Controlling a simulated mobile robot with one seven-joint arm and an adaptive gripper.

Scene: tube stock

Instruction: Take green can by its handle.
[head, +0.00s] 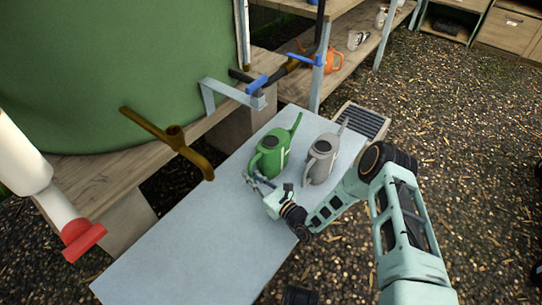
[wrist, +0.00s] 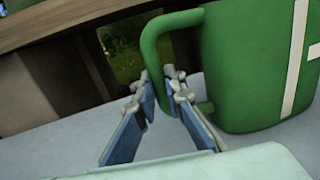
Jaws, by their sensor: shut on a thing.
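The green can (head: 270,158) stands upright on the grey table (head: 190,245), with its spout up to the right. In the wrist view its body (wrist: 245,70) fills the right side, and its looped handle (wrist: 150,45) points left. My gripper (head: 254,181) reaches the can's handle side from the front. In the wrist view my gripper (wrist: 158,82) has its two blue-padded fingers on either side of the handle's lower part, shut on it. The fingers hide part of the handle.
A grey watering can (head: 321,160) stands close to the right of the green can, near my forearm. A big green tank (head: 110,70) and a brown tap (head: 172,140) are behind left. An orange can (head: 328,61) sits on a shelf behind. The table's front left is clear.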

